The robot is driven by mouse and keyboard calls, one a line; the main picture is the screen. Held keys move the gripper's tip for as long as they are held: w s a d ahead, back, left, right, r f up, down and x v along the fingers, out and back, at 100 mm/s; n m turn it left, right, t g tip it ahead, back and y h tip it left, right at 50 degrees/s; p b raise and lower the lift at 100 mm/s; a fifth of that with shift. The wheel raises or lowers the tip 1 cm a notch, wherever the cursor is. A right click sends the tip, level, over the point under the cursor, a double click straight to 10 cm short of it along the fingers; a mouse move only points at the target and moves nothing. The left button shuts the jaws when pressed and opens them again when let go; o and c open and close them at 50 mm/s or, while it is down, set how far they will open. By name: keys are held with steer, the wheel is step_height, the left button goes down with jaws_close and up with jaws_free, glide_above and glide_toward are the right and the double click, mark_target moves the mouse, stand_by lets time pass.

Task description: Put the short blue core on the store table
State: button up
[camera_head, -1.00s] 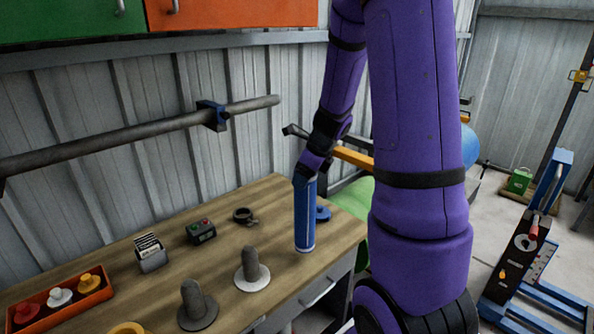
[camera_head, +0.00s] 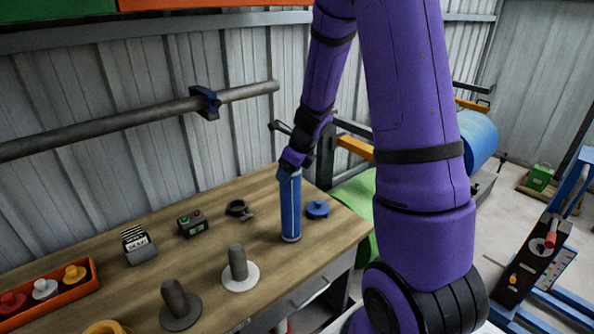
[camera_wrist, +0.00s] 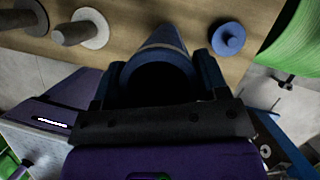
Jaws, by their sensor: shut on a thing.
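I cannot tell from any marking whether this is the store table.
A blue knobbed disc (camera_head: 317,209) lies just right of the core. Two pegs on round bases, a white-based one (camera_head: 240,272) and a grey one (camera_head: 180,305), stand in front. A button box (camera_head: 193,224), black clamp (camera_head: 238,209), card holder (camera_head: 139,246) and orange tray (camera_head: 75,298) are leftward.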

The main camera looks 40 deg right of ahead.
steer(key=o, duration=1.5)
steer(key=shift+f, duration=0.1)
steer(key=v, duration=1.2)
steer(key=s+a+r+n, duration=1)
steer(key=a+r+n, duration=0.1)
steer(key=n, duration=0.5)
steer(key=s+a+r+n+t+h, duration=0.1)
steer(key=s+a+r+n, duration=0.2)
steer(key=s+n, duration=0.9)
steer(key=shift+s+a+n+h, duration=0.15)
steer(key=shift+a+n+h, duration=0.3)
steer(key=shift+n, duration=1.15)
steer(key=shift+r, duration=0.1)
